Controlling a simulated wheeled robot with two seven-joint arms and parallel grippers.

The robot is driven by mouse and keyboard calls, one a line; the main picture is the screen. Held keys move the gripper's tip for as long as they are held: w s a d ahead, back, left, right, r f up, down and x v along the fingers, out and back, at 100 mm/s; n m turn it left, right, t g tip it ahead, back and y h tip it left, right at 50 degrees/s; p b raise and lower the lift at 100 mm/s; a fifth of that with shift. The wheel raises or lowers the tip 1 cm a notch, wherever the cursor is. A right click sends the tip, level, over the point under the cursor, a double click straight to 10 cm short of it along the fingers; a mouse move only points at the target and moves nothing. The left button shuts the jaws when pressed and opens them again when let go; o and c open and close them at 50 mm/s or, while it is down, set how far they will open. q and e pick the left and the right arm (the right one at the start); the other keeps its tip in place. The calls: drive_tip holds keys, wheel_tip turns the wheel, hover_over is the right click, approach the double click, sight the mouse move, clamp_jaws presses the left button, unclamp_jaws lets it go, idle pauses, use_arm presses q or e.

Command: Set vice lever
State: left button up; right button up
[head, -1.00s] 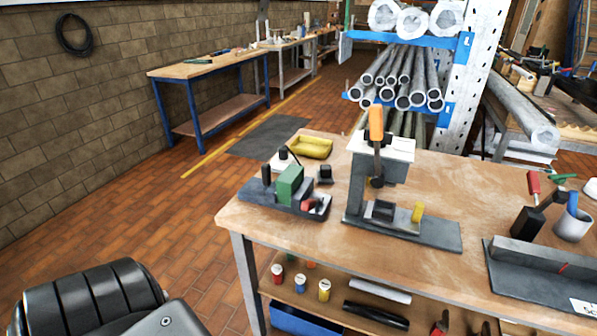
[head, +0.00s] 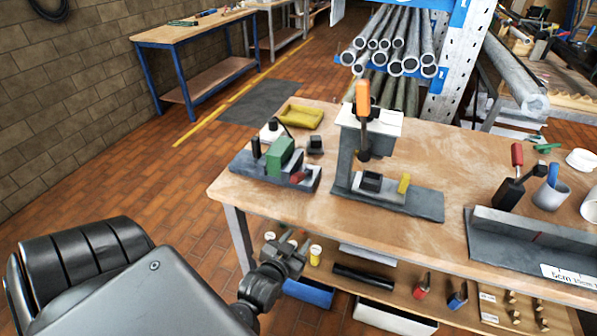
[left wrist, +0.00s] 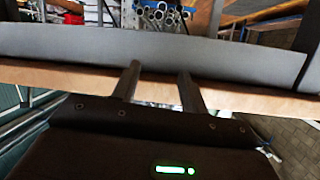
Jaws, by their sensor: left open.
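A lever with an orange handle (head: 363,99) stands upright on a grey clamp stand with a pale top plate (head: 370,123), near the middle of the workbench. Its dark lower end hangs over a small block on the stand's grey base (head: 418,203). I cannot tell for sure that this is the vice. A fixture with a green block (head: 280,156) sits left of it. My left gripper (head: 293,250) is open and empty, low in front of the bench's front edge, apart from the lever. Its two fingers (left wrist: 158,82) show in the left wrist view. My right gripper is out of view.
The wooden workbench (head: 300,207) has a lower shelf with a blue bin (head: 308,292) and small parts. A yellow tray (head: 301,116) lies at the back left. Floor left of the bench is clear.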

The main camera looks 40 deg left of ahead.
sight(300, 173)
use_arm(q)
wheel_tip(300, 173, up, 14)
drive_tip(key=s+a+n+t+y, duration=0.2)
drive_tip(key=a+t, duration=0.1)
drive_tip(key=x, duration=0.3)
drive_tip(key=p+x, duration=0.1)
drive_tip(key=x, duration=0.3)
drive_tip(key=p+x, duration=0.1)
drive_tip(key=x, duration=0.3)
drive_tip(key=shift+r, duration=0.35)
drive_tip(key=shift+s, duration=0.1)
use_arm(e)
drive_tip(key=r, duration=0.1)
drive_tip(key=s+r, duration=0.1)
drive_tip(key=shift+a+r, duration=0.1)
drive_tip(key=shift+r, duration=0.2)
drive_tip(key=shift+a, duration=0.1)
use_arm(q)
drive_tip(key=shift+c, duration=0.8)
clamp_jaws()
